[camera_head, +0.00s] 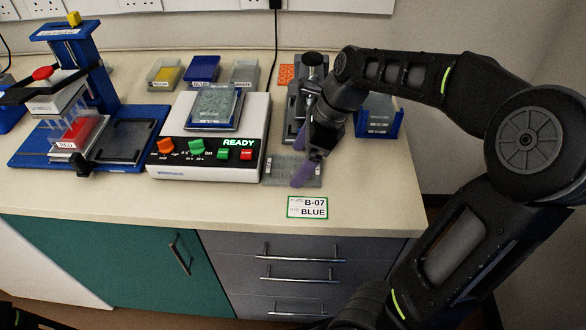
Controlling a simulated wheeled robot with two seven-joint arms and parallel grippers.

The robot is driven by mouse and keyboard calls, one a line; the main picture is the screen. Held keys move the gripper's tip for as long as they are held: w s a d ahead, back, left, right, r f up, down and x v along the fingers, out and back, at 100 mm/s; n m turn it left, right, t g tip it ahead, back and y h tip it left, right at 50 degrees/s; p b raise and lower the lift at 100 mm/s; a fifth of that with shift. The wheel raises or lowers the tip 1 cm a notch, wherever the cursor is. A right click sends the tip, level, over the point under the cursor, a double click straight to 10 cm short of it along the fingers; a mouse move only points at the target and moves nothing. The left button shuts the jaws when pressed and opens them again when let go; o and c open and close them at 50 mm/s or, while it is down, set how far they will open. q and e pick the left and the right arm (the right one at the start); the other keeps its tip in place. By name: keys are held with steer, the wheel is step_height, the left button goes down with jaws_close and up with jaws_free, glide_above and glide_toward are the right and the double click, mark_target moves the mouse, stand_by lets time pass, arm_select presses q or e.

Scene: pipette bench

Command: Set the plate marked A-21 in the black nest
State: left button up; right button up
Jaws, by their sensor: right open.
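My right gripper (315,160) reaches down from the right with its purple fingers apart. It is over or beside a flat grey plate-like piece (283,168) near the bench's front; I cannot tell whether they touch. A clear plate (214,103) lies in a blue-edged holder on top of the white READY device (210,150). I cannot read A-21 on any plate. A black, shallow recessed area (130,140), which may be the black nest, is on the blue stand at left and looks empty. My left gripper is not in view.
A blue stand (85,60) with a red RED block (78,132) stands at left. Small yellow, blue and white bins (201,70) are behind. A blue rack (378,120) stands behind my right arm. A B-07 BLUE card (307,207) is at the front edge.

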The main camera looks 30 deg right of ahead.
steer(key=shift+x, duration=0.75)
steer(key=shift+c, duration=0.2)
steer(key=c, duration=1.2)
step_height(320, 180, up, 10)
steer(key=shift+r+p, duration=0.1)
steer(key=shift+p, duration=0.3)
steer(key=shift+c, duration=0.2)
